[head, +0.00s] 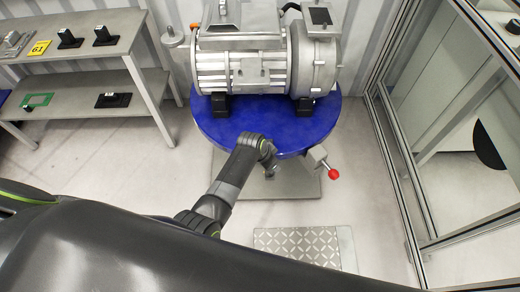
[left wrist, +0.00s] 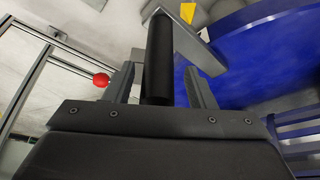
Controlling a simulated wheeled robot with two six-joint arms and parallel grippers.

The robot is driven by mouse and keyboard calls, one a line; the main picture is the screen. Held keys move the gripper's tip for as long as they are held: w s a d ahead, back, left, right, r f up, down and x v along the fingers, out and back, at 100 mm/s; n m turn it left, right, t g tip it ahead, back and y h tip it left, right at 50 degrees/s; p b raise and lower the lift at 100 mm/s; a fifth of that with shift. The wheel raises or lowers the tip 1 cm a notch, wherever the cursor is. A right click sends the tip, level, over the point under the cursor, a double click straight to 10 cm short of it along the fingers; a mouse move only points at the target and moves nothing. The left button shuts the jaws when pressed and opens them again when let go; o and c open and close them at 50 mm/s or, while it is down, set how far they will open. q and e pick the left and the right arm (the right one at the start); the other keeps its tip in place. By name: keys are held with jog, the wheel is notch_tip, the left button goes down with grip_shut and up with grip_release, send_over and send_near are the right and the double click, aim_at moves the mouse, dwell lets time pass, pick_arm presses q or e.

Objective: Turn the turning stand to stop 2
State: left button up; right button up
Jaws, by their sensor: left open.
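The turning stand is a round blue disc (head: 225,128) carrying a large grey motor (head: 240,72). It also shows in the left wrist view (left wrist: 265,55). A red ball knob (head: 334,174) sticks out on a grey bracket below the disc's front right edge; the left wrist view shows the red knob (left wrist: 101,79) beyond the fingers. My left gripper (head: 268,166) is at the disc's front edge. In the left wrist view its fingers are apart, with a black cylindrical handle (left wrist: 160,55) between them. Contact cannot be told. My right gripper is not seen. Stop marks are not readable.
A grey two-level shelf (head: 95,85) with small parts and a yellow sign (head: 39,47) stands at the left. A metal-framed glass enclosure (head: 400,150) stands at the right. A tread plate (head: 297,246) lies on the floor in front.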

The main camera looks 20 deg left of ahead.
pick_arm(q)
jog(key=p+v, duration=0.1)
jog(key=v, duration=1.4)
jog(key=shift+p, duration=0.3)
jog(key=shift+r, duration=0.1)
